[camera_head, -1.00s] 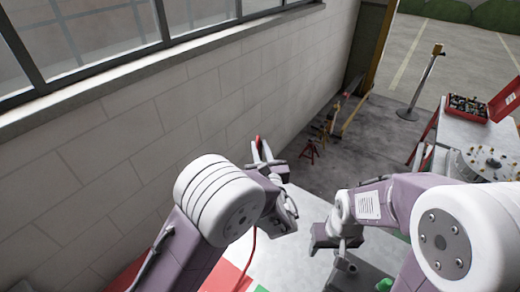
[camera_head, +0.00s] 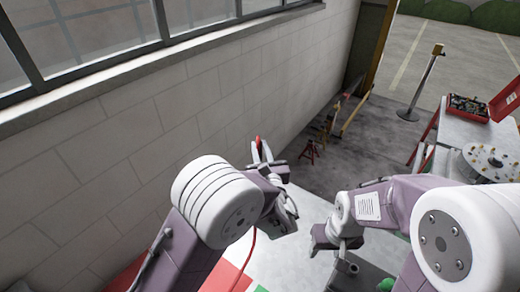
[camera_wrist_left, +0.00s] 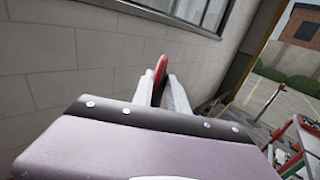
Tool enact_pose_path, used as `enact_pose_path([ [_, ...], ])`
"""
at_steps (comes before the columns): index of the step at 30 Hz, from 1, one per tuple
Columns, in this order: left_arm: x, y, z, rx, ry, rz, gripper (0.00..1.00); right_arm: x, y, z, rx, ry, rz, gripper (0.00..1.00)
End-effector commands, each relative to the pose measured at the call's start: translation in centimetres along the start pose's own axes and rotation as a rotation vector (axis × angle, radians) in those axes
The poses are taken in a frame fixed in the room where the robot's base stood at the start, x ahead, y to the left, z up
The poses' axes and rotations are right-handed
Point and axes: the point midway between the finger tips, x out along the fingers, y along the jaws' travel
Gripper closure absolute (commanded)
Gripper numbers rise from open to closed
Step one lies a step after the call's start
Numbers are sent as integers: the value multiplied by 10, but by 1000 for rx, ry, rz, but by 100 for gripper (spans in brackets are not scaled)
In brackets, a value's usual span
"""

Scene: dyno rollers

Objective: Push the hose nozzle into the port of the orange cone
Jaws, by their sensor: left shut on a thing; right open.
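My left gripper (camera_head: 262,152) is raised in front of the block wall and shut on a red thing (camera_head: 257,140), which looks like the hose nozzle. In the left wrist view the red thing (camera_wrist_left: 160,72) stands between the two grey fingers, with only its upper part showing. A thin red hose (camera_head: 247,255) hangs below the left arm. My right gripper (camera_head: 345,266) is open and empty, low over the right part of the work surface. I cannot make out the orange cone or its port in either view.
The block wall (camera_head: 130,150) with a window runs along the left. A pale work surface (camera_head: 285,255) with red and green patches lies below the arms. A side table at the right holds a red box (camera_head: 468,108) and a round plate (camera_head: 490,160). A post (camera_head: 424,82) stands behind.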

Motion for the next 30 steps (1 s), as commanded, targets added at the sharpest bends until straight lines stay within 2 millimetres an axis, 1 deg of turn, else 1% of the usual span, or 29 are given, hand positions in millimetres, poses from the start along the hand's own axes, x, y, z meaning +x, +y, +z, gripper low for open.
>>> enact_pose_path([
  [6,0,0,-4,0,0,0,100,5,0,0,0,0,0,48],
  [7,0,0,-3,0,0,0,73,4,0,0,0,0,0,48],
  [9,0,0,-3,0,0,0,56,4,0,0,0,0,0,48],
  [17,0,0,-3,0,0,0,56,4,0,0,0,0,0,48],
  [20,-5,0,-5,0,0,-1,56,7,0,1,0,0,0,48],
  [23,-23,-1,-7,-1,0,-4,56,16,0,2,0,0,0,48],
  [25,-40,-2,-7,-1,-1,-7,56,22,0,2,0,0,0,48],
  [30,-75,-1,-6,-1,0,-5,56,31,1,3,0,0,0,48],
])
